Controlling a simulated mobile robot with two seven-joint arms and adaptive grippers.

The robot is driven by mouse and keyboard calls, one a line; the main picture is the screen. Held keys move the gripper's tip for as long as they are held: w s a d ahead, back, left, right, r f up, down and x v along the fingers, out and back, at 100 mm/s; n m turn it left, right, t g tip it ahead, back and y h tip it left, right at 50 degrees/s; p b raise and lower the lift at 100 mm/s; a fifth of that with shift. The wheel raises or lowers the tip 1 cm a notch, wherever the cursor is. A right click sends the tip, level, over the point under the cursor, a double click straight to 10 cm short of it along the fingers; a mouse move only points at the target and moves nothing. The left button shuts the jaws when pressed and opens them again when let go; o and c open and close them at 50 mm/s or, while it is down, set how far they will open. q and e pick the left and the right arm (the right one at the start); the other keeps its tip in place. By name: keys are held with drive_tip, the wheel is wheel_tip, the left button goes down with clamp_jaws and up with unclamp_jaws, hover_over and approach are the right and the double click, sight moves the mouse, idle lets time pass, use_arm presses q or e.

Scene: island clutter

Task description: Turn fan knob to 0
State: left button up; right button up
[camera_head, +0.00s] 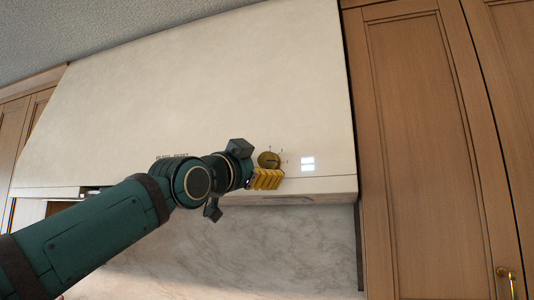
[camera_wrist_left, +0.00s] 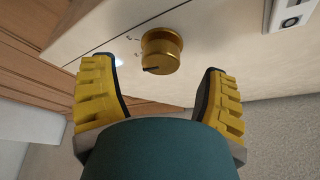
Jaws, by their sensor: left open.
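The fan knob (camera_head: 268,159) is a round brass dial on the front of the pale range hood, near its lower right edge. It also shows in the left wrist view (camera_wrist_left: 161,51), with a dark pointer line on its face and small marks beside it. My left gripper (camera_head: 268,179) has yellow fingers and is right by the knob, just below it in the head view. In the left wrist view the gripper (camera_wrist_left: 160,92) is open, its two fingers apart, with the knob ahead of the gap between them. Nothing is between the fingers. My right gripper is not in view.
A tall wooden cabinet (camera_head: 420,140) stands close on the right. A marble backsplash (camera_head: 290,245) lies below the hood.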

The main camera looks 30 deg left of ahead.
sight(265, 162)
use_arm(q)
drive_tip(key=p+x, duration=0.1)
drive_tip(key=x, duration=0.2)
drive_tip(key=shift+r, duration=0.15)
drive_tip(key=shift+w, duration=0.25)
drive_tip(key=shift+c, duration=0.2)
drive_tip(key=c, duration=1.2)
